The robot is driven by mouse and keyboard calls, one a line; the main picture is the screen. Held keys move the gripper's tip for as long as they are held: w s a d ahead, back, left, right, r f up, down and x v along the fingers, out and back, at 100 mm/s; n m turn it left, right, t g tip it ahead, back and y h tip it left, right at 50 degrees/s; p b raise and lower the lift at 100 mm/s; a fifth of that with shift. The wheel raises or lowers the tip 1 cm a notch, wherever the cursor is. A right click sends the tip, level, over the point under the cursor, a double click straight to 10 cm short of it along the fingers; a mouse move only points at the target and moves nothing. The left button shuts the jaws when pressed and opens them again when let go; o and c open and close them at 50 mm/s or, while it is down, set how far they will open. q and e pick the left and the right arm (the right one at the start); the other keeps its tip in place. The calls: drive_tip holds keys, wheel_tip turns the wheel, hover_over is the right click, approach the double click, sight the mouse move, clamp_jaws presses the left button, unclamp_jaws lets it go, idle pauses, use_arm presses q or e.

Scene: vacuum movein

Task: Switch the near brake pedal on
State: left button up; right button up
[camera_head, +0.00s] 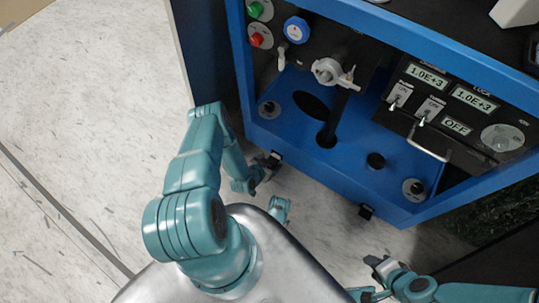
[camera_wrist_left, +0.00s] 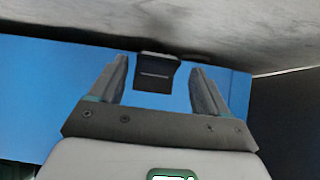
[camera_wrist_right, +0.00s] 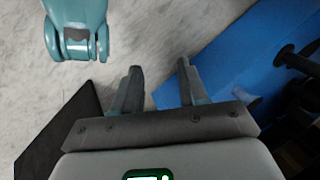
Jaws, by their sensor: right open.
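A dark brake pedal (camera_head: 366,211) juts from the lower edge of the blue cart (camera_head: 330,165) at its front right corner. Another dark pedal (camera_wrist_left: 156,78) shows in the left wrist view against the blue cart side, beyond and between my left fingers. My left gripper (camera_head: 265,168) is at the cart's lower left corner, open; it also shows in the left wrist view (camera_wrist_left: 158,68) with nothing clasped. Whether it touches the pedal I cannot tell. My right gripper (camera_head: 380,264) is open and empty over the floor; it also shows in the right wrist view (camera_wrist_right: 160,78).
The cart carries a panel with displays and switches (camera_head: 450,100), a metal handle (camera_head: 428,148), a blue knob (camera_head: 296,29) and a valve fitting (camera_head: 328,71). Pale floor (camera_head: 85,100) is clear on the left. A dark surface (camera_head: 495,265) lies at the lower right.

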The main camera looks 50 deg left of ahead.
use_arm(q)
drive_tip(key=shift+d, duration=0.1)
drive_tip(key=p+v, duration=0.7)
drive_tip(key=v, duration=0.9)
drive_tip(key=shift+r+p, duration=0.2)
drive_tip(key=shift+p, duration=0.15)
use_arm(e)
wheel_tip(320, 180, up, 7)
drive_tip(key=s+a+g, duration=0.1)
drive_tip(key=s, duration=0.2)
drive_tip(key=shift+a+r, duration=0.15)
use_arm(q)
drive_tip(key=shift+s, duration=0.1)
